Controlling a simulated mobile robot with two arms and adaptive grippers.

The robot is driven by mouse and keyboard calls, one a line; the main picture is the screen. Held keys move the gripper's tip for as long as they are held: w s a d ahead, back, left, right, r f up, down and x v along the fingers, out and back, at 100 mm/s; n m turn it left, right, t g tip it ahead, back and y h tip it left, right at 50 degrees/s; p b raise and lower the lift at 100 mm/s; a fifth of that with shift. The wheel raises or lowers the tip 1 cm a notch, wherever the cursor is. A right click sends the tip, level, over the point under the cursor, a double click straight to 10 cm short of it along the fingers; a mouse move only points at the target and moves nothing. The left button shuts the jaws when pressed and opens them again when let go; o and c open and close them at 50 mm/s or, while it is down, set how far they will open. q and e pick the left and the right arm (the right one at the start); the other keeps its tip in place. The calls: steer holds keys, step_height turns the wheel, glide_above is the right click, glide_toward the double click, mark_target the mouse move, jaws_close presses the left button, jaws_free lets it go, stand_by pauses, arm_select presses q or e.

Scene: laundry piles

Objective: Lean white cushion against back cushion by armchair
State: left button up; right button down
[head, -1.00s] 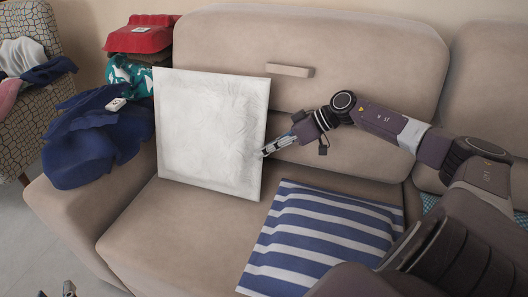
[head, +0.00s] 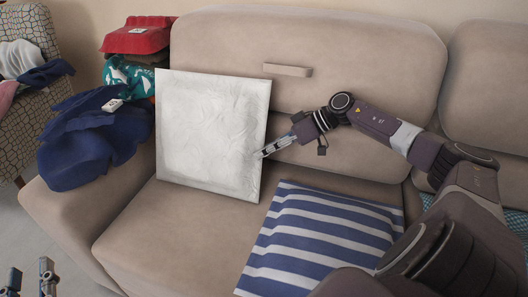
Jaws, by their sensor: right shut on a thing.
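The white cushion (head: 208,130) stands nearly upright on the left end of the sofa seat, in front of the beige back cushion (head: 350,70). Whether its back touches the back cushion is hidden. My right gripper (head: 262,154) is shut on the white cushion at its right edge. The patterned armchair (head: 38,118) stands at the far left, beyond the sofa's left arm. My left gripper (head: 28,281) shows at the bottom left corner, its two fingers apart, empty and away from the cushion.
A blue-and-white striped cushion (head: 318,240) lies on the seat to the right. Dark blue cloth (head: 85,140) covers the sofa arm (head: 75,215), with teal and red folded items (head: 138,38) behind. Bare seat (head: 175,225) lies in front of the white cushion.

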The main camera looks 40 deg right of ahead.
steer(key=c, duration=2)
jaws_free()
steer(key=shift+a+f, duration=0.1)
steer(key=shift+f, duration=0.05)
steer(key=shift+v, duration=6.05)
steer(key=shift+w, duration=0.1)
